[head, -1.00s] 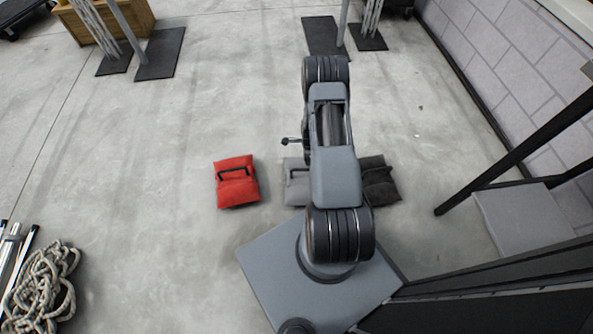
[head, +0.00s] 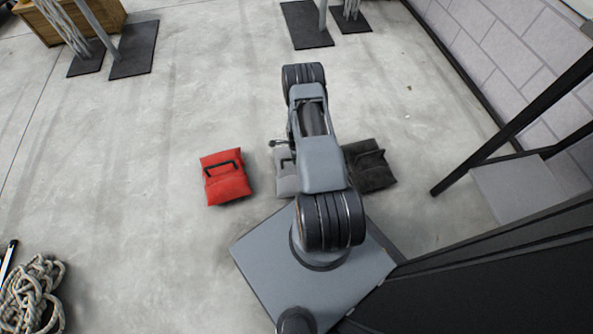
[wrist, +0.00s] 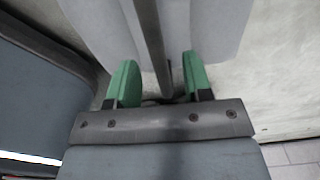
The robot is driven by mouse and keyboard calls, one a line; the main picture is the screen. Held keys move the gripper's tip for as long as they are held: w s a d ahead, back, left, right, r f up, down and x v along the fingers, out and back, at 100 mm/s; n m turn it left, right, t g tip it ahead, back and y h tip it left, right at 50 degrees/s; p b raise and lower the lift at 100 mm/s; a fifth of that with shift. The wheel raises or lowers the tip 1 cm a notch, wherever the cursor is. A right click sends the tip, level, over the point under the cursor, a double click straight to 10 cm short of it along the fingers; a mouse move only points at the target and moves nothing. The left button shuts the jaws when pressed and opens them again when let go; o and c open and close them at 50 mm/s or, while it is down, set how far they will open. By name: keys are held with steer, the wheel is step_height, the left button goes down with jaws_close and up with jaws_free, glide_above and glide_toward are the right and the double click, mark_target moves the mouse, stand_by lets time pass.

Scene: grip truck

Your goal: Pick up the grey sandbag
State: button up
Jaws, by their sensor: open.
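The grey sandbag (head: 285,183) lies on the floor between a red and a black sandbag. My arm hides most of it in the head view. In the wrist view its pale grey cloth (wrist: 215,28) fills the top, with a dark handle (wrist: 152,40) running down the middle. My gripper (wrist: 160,62) has green fingers, open and apart, one on each side of the handle in the picture. I cannot tell whether the fingers touch the bag. The gripper's fingers are hidden in the head view.
The red sandbag (head: 226,186) lies to the left and the black sandbag (head: 369,170) close on the right. Coiled rope (head: 32,295) lies at the lower left. A grey block wall (head: 510,60) bounds the right. The floor left of the red bag is clear.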

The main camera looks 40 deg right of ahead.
step_height(320, 180, down, 3)
steer(key=shift+r+b, duration=0.1)
steer(key=shift+b, duration=0.3)
jaws_close()
steer(key=shift+w+r, duration=0.15)
steer(key=shift+r, duration=0.05)
stand_by(0.3)
